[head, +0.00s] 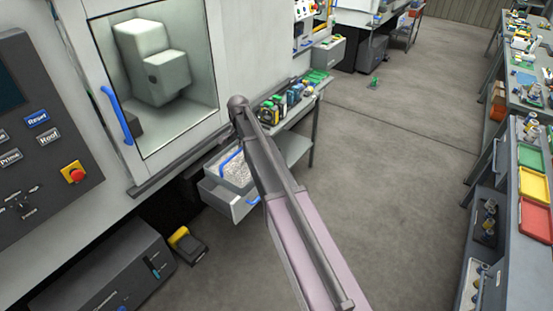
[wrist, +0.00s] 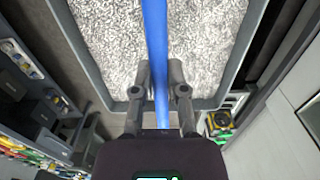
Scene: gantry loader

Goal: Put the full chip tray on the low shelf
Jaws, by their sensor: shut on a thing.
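The chip tray (head: 240,204) is a grey open box full of silvery metal chips (head: 237,170), in front of the machine's base in the head view. In the wrist view the tray (wrist: 83,60) fills the upper middle, with chips inside its grey rim. A blue handle (wrist: 155,35) crosses above the chips. My gripper (wrist: 160,88) is shut on this handle, one finger on each side. In the head view my arm hides the gripper and part of the tray. I cannot tell which surface is the low shelf; a grey lower shelf (head: 294,149) shows under the bench beside the machine.
The machine has a window with a blue door handle (head: 116,115) and a control panel (head: 35,125). A yellow foot pedal (head: 187,244) and a dark cabinet (head: 105,275) are at lower left. A rack with coloured bins (head: 533,188) stands right. The middle floor (head: 390,190) is clear.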

